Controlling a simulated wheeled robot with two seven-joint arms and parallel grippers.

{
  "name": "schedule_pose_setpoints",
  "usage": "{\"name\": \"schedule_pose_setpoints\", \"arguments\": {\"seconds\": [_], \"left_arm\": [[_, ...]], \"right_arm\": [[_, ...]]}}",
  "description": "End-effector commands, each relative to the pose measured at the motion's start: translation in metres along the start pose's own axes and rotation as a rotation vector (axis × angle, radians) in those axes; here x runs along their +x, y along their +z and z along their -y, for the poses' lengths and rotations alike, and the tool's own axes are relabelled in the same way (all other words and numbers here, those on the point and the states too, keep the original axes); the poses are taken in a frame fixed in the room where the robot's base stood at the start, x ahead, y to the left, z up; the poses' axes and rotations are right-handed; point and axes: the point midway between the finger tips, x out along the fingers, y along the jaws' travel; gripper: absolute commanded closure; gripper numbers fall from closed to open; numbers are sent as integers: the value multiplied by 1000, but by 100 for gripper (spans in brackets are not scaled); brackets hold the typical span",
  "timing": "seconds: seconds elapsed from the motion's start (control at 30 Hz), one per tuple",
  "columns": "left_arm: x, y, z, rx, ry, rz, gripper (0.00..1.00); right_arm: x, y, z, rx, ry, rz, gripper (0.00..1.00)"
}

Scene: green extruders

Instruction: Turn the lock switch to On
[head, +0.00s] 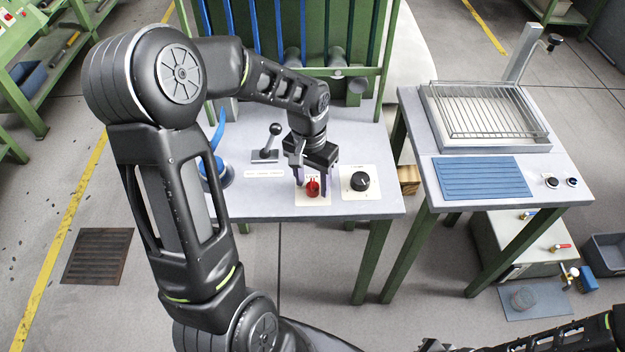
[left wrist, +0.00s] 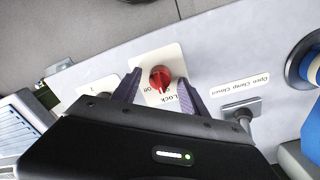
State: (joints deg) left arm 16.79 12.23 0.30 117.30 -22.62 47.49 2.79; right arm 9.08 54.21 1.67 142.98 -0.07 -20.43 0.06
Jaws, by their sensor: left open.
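The red lock switch (head: 312,188) sits on a cream plate (head: 313,201) near the front edge of the grey table. In the left wrist view the red knob (left wrist: 160,79) shows between the two fingers, with "Lock" and "Off" lettering on its plate (left wrist: 168,53). My left gripper (head: 312,180) is open above the switch, with one finger on each side of it. In the left wrist view the fingers (left wrist: 157,92) stand apart from the knob. My right gripper cannot be made out; only part of a dark arm shows at the bottom right.
A black knob (head: 360,181) on a cream plate is just right of the switch. A lever with a ball handle (head: 270,145) stands behind left. A blue round part (head: 217,175) is further left. A second table (head: 500,165) with a wire rack stands at right.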

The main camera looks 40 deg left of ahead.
Motion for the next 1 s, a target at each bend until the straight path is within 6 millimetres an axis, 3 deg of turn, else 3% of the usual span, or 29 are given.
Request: {"name": "schedule_pose_setpoints", "arguments": {"seconds": [0.23, 0.6, 1.0], "left_arm": [[-15, -1, 0, 0, -1, -2, 49], [-71, -1, 0, 0, -1, -2, 49], [-78, 0, 0, 0, 0, 0, 49]], "right_arm": [[0, 0, 0, 0, 0, 0, 100], [2, 0, -1, 0, 0, 0, 100], [2, 0, -1, 0, 0, 0, 100]]}}
